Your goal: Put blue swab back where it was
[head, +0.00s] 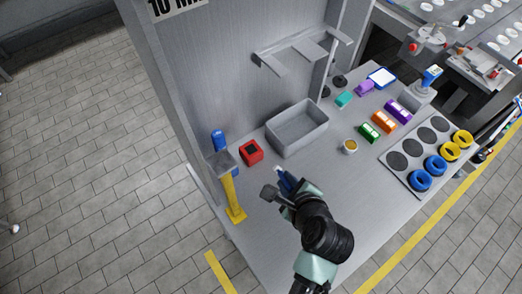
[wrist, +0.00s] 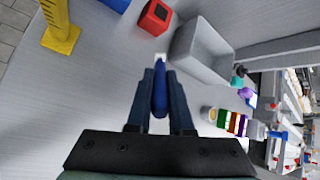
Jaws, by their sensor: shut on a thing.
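My gripper (wrist: 160,88) is shut on the blue swab (wrist: 160,94), which lies between the two fingers with its pale tip pointing away from my wrist. In the head view my gripper (head: 284,181) is over the front left part of the grey table, and a pale tip shows at its end. A red block with a dark square opening (head: 251,152) stands ahead and to the left, apart from the swab. The red block also shows at the top of the wrist view (wrist: 155,17). Nothing can be seen inside its dark opening.
A grey bin (head: 298,128) stands right of the red block. A yellow stand (head: 234,197) with a blue cylinder (head: 218,140) above it is at the table's left edge. Coloured blocks, a small cup (head: 350,146) and a plate with rings (head: 395,160) lie to the right.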

